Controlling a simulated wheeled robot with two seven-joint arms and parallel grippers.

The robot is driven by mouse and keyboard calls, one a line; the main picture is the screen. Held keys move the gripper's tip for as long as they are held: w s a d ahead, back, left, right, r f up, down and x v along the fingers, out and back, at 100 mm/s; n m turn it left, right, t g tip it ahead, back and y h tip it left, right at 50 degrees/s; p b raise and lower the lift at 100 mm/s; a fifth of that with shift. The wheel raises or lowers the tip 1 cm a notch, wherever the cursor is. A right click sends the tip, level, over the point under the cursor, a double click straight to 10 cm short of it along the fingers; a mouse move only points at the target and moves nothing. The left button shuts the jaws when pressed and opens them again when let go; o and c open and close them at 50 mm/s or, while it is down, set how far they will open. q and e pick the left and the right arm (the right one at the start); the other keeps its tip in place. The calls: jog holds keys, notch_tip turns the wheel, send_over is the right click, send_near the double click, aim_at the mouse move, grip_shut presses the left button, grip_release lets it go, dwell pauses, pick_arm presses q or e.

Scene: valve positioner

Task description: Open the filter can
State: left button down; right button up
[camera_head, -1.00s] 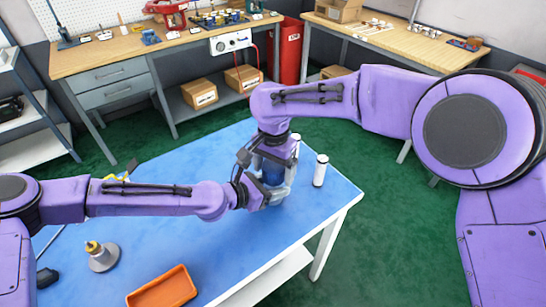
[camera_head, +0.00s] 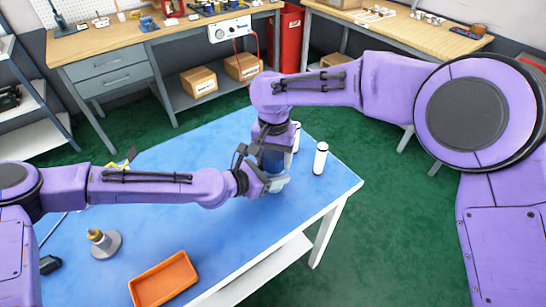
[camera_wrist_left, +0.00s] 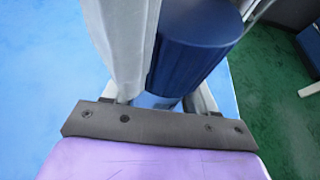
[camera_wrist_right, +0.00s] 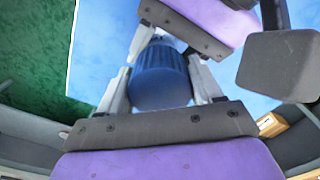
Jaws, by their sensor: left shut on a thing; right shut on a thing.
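The filter can stands upright near the right end of the blue-topped table (camera_head: 200,225). Its ribbed dark blue upper part (camera_wrist_right: 160,75) sits between the fingers of my right gripper (camera_wrist_right: 158,88), which is shut on it from above. The blue part (camera_wrist_left: 195,45) also shows in the left wrist view. My left gripper (camera_head: 272,183) reaches in from the left and is shut around the can's lower, paler part (camera_head: 279,184). The grippers hide much of the can in the head view. I cannot tell whether the blue part has separated from the body.
A white cylinder with a dark band (camera_head: 320,158) stands just right of the can; another (camera_head: 297,137) is partly hidden behind my right gripper. An orange tray (camera_head: 163,280) and a grey flanged part with a brass top (camera_head: 103,243) are at the front left. A workbench (camera_head: 170,50) stands behind.

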jog(key=o, duration=1.2)
jog(key=shift+r, duration=2.35)
jog(key=shift+c, duration=0.6)
notch_tip(320, 180, up, 3)
jog(key=m, duration=0.3)
jog(key=shift+f+m, duration=0.1)
jog(key=shift+m, duration=0.2)
notch_tip(320, 180, down, 8)
jog(key=shift+r, duration=0.25)
